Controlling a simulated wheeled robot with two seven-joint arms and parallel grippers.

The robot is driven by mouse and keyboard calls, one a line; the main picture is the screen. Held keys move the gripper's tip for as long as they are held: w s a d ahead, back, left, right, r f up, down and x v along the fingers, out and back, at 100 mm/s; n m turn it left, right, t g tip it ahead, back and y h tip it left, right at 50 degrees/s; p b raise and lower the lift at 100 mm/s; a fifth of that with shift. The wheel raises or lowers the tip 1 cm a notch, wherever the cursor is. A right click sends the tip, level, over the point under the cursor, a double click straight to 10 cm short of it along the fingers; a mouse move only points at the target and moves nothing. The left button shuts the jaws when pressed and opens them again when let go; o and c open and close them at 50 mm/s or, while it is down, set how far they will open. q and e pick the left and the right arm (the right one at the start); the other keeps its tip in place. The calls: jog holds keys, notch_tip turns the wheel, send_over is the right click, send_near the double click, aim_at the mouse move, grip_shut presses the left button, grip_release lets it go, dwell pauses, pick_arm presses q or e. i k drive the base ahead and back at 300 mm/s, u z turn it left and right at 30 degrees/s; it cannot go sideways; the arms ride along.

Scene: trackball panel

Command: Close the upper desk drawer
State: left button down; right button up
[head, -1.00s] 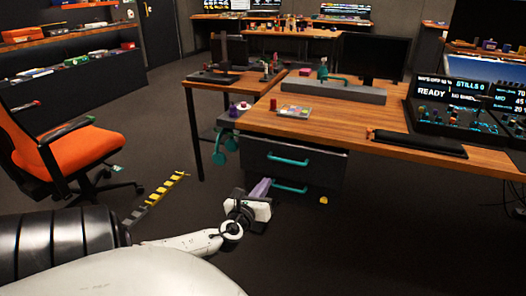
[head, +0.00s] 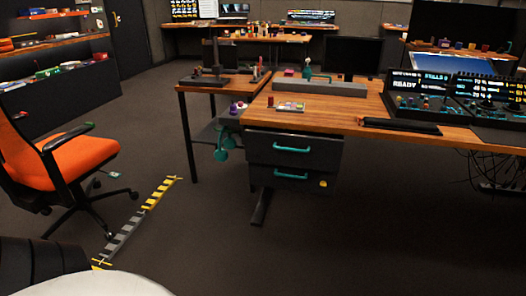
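The desk's upper drawer (head: 275,145) has a dark front with a teal handle (head: 292,150), under the wooden desktop (head: 340,108). Its front looks wider than the lower drawer's and seems to stand a little forward of it; I cannot tell how far. The lower drawer (head: 265,175) has a matching teal handle (head: 291,176). Neither of my grippers is in view. Only part of my own arm and body shows at the bottom left, well short of the drawers.
An orange chair (head: 80,155) stands at the left. A yellow-marked strip (head: 160,195) lies on the floor beside it. A small side table (head: 225,85) adjoins the desk. A small yellow thing (head: 322,183) shows by the lower drawer. Floor before the drawers is clear.

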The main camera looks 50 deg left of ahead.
aim_at(298, 150)
jog(key=z, duration=0.3)
jog(key=k, duration=0.35)
jog(key=u, duration=1.5)
jog(key=i, duration=1.5)
jog(key=z, duration=1.1)
